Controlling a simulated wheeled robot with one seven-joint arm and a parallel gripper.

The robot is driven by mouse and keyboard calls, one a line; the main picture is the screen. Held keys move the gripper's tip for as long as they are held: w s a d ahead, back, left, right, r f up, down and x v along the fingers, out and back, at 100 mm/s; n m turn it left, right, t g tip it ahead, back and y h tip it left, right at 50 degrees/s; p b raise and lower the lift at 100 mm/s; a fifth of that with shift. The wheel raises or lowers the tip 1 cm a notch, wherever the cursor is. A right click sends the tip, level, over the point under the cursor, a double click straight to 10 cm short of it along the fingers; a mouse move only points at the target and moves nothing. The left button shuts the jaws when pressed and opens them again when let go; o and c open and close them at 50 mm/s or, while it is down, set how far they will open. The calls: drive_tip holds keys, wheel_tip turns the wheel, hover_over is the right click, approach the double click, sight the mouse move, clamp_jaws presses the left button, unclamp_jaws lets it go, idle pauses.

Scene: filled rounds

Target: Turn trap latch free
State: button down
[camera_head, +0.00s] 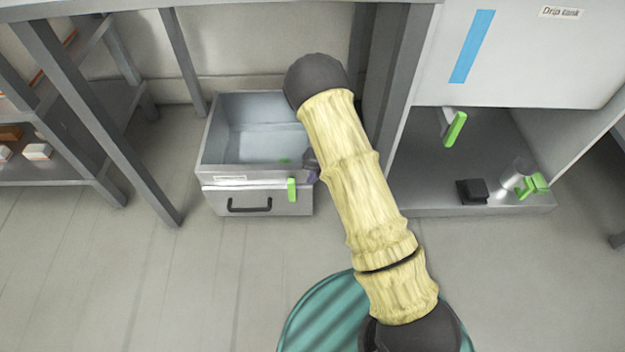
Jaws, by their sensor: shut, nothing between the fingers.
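The trap appears to be a grey metal box (222,140), open at the top, standing on the floor under the bench. A green latch (291,189) hangs upright on its front, near the right corner.
The box front has a black handle (249,205) and a small label. At right, a white cabinet marked "Drip tank" (540,50) has a green lever (455,129) beneath it. A black block (472,191) and a green-handled fitting (533,187) sit below. Bench legs stand left; front floor is clear.

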sight(292, 187)
drive_tip(key=shift+w+d, duration=0.15)
drive_tip(key=shift+w, duration=0.15)
drive_tip(key=b+x, duration=0.6)
drive_tip(key=x, duration=0.4)
idle(0.4)
